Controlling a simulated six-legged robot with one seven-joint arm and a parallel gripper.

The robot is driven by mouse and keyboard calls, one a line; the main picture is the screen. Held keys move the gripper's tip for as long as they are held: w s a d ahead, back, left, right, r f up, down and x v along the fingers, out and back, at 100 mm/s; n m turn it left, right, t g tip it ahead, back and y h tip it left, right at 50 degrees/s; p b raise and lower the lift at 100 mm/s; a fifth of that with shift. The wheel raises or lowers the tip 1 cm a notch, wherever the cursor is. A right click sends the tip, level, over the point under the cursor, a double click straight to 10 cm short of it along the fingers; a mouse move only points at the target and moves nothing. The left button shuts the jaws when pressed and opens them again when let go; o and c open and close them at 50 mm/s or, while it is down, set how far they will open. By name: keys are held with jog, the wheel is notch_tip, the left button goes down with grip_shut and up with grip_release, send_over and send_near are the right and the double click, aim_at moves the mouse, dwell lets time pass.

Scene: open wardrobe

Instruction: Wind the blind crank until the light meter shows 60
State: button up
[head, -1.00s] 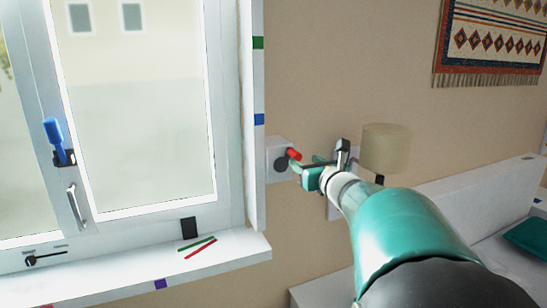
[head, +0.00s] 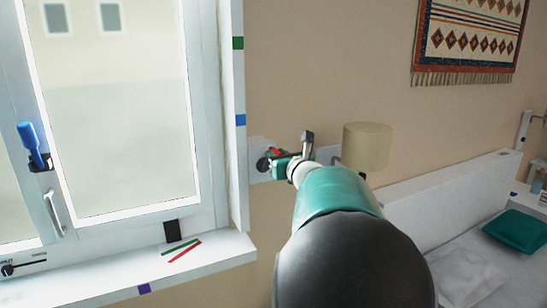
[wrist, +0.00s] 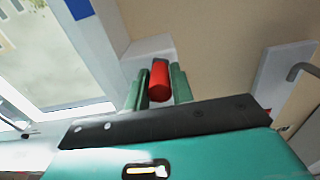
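The blind crank has a dark hub (head: 263,164) on a pale wall box (head: 258,148), right of the window frame. Its red handle (head: 276,152) also shows in the wrist view (wrist: 159,80), between the two green fingers of my gripper (wrist: 159,88). The fingers lie close along both sides of the handle and look shut on it. In the head view my gripper (head: 279,164) is at the crank and covers part of it.
A lampshade (head: 367,147) stands out from the wall just right of my gripper. The windowsill (head: 215,251) carries a small dark block (head: 171,231) and green and red strips. A blue-handled item (head: 30,140) is on the window frame. A bed (head: 450,195) is at the right.

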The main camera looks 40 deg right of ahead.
jog(key=shift+d+f, duration=0.1)
dwell(0.4)
jog(key=shift+s+d+f, duration=0.3)
jog(key=shift+d+f, duration=0.2)
jog(key=shift+d, duration=0.25)
jog(key=shift+s+d+f, duration=0.1)
jog(key=shift+d+f, duration=0.4)
jog(key=shift+f, duration=0.4)
jog(key=shift+f, duration=0.1)
jog(key=shift+f, duration=0.15)
jog(key=o, duration=0.7)
